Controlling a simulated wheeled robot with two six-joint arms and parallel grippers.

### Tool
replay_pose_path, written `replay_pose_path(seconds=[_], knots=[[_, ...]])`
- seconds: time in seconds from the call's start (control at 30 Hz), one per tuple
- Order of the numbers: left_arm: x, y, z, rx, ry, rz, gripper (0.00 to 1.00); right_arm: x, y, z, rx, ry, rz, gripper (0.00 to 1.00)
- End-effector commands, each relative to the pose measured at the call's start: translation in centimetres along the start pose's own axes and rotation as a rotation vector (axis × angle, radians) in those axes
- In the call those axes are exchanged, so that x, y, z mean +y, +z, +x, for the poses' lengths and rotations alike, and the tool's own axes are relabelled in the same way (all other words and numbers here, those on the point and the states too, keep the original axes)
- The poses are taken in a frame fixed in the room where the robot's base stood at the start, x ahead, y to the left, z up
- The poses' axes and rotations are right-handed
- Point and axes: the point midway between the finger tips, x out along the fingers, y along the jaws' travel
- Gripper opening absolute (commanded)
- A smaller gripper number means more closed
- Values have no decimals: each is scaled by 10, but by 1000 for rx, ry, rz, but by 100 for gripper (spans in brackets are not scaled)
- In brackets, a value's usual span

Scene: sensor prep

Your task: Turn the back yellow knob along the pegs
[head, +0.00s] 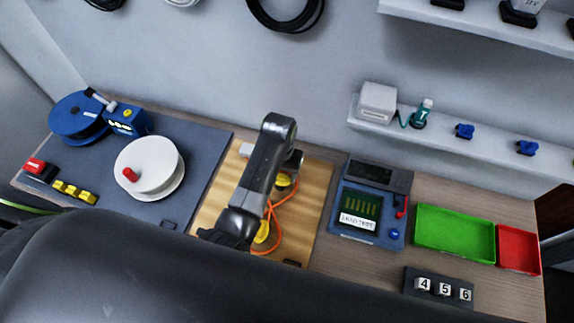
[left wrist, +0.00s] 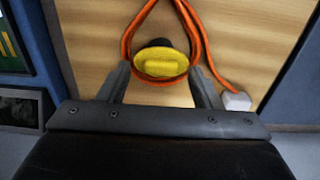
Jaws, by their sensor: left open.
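The back yellow knob (head: 284,181) sits on the wooden board and is partly hidden by my left gripper (head: 291,164) in the head view. In the left wrist view the knob (left wrist: 161,63) is round with a raised bar across it, on a dark peg. My left gripper (left wrist: 160,76) is open, with one finger on each side of the knob; whether they touch it cannot be told. An orange cable (left wrist: 131,40) bends around the knob. The front yellow knob (head: 262,233) is partly hidden by my arm. My right gripper is not in view.
The cable ends at a white connector (left wrist: 236,100). The wooden board (head: 313,190) lies between a grey mat (head: 205,165) with a white spool (head: 150,163) and a blue tester (head: 367,213). Green (head: 455,233) and red (head: 519,250) trays stand at right.

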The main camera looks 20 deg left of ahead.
Motion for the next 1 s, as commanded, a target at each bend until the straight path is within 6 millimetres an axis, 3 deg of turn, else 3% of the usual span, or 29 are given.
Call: replay_pose_path(seconds=[0.33,0.67,1.0], knots=[[-1,3,4,0,0,-1,58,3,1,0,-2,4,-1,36],[-1,2,4,1,0,-1,15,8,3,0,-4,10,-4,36],[-1,2,4,2,1,-46,14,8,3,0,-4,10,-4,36]])
